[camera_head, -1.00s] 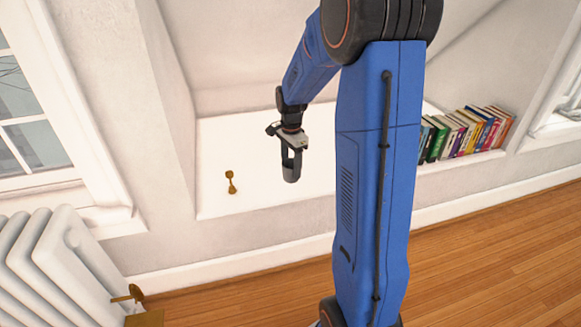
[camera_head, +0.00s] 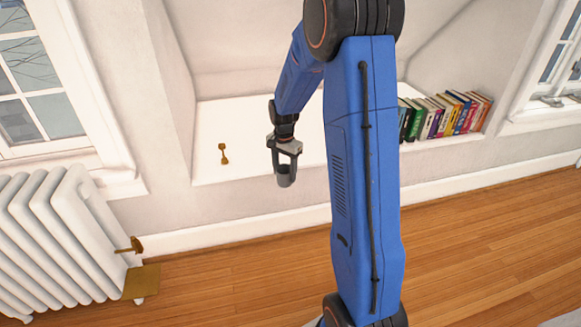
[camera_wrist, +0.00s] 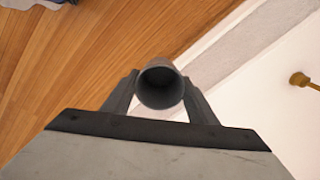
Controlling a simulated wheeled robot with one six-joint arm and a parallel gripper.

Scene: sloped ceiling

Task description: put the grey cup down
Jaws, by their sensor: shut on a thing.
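The grey cup (camera_head: 285,178) is held between the fingers of my gripper (camera_head: 286,163), which is shut on it. In the head view the cup shows in front of the white ledge's front edge. In the wrist view the cup (camera_wrist: 160,85) sits between both fingertips (camera_wrist: 160,92), with its dark open mouth facing the camera. Wooden floor shows behind the cup on its left, and the ledge edge on its right. The cup's underside is hidden in the wrist view.
The white ledge (camera_head: 238,130) holds a small gold object (camera_head: 224,153) on its left part and a row of books (camera_head: 445,114) on its right. A white radiator (camera_head: 60,235) stands at the left. Bare wooden floor (camera_head: 480,240) lies below.

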